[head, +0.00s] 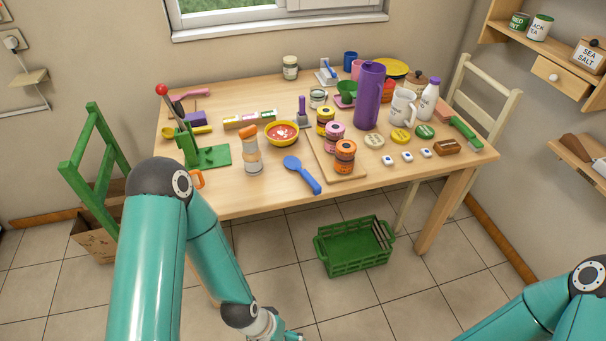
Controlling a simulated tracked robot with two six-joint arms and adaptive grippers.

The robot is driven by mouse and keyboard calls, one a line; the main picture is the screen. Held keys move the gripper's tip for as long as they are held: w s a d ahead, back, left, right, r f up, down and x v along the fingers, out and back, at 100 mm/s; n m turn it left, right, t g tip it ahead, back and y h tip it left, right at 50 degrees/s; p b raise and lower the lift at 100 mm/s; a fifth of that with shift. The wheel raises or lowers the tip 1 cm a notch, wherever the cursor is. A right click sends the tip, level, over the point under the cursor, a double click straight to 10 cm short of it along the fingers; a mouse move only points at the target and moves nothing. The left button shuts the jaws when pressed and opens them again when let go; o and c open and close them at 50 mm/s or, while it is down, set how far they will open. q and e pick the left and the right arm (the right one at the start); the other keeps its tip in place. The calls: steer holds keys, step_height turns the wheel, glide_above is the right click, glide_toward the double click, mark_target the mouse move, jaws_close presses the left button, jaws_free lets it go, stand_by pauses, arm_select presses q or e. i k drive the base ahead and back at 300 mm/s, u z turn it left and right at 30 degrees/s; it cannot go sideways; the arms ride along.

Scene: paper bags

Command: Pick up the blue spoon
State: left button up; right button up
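The blue spoon (303,175) lies on the wooden table near its front edge, with its round bowl toward the back left and its handle toward the front right. Nothing covers it. My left arm reaches down in front of the table, and its wrist is at the bottom edge of the head view, well below and in front of the spoon. The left gripper's fingers are not visible. Only part of my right arm shows at the bottom right corner, and its gripper is out of the picture.
A green crate (352,247) is on the floor. Bare tabletop (262,190) lies front left of the spoon.

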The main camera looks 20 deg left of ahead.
mark_target(292, 162)
steer(key=u, duration=1.8)
steer(key=i, duration=0.15)
steer(key=z, duration=3.4)
steer(key=k, duration=0.8)
steer(key=u, duration=0.9)
steer(key=i, duration=0.95)
steer(key=u, duration=0.1)
